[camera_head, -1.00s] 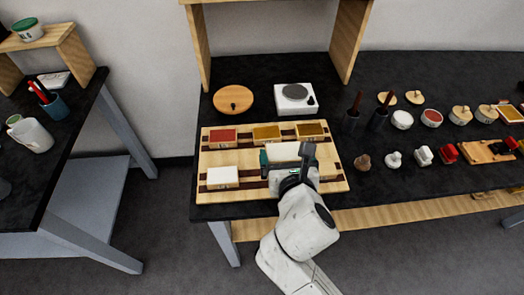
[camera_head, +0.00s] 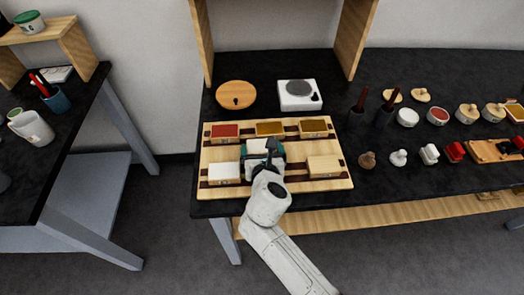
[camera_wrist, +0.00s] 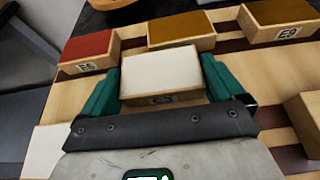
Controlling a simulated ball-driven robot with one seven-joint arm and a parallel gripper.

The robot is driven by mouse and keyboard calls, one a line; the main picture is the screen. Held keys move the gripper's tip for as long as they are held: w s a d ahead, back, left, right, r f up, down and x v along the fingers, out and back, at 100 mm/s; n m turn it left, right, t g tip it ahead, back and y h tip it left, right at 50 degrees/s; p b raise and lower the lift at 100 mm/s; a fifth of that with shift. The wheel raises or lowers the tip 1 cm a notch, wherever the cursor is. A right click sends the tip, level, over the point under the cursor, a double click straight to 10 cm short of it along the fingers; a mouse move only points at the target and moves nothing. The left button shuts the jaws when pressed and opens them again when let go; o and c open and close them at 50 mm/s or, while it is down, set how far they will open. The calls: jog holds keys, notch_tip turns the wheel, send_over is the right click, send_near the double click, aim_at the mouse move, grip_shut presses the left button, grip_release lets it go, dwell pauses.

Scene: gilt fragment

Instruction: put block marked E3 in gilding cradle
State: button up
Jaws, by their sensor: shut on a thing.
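My gripper (camera_head: 263,153) is shut on a white-topped wooden block (camera_wrist: 160,72), with a green finger on each side. Its front label is too small to read, so I cannot tell if it is E3. In the head view the held block (camera_head: 257,146) is over the middle of the slatted wooden board (camera_head: 290,183), behind the gap between the front blocks. Whether it touches the board is unclear. Another white-topped block (camera_head: 224,172) is at front left. I cannot tell which thing is the gilding cradle.
A red-topped block (camera_head: 225,131) and two gold-topped blocks (camera_head: 270,128) (camera_head: 314,126) line the board's back. A plain wooden block (camera_head: 324,166) is at front right. Behind stand a round wooden lid (camera_head: 236,94) and a white hotplate (camera_head: 299,97). Stamps and jars stand right.

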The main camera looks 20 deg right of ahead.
jog(key=shift+f, duration=0.2)
jog(key=shift+f, duration=0.15)
jog(key=o, duration=0.7)
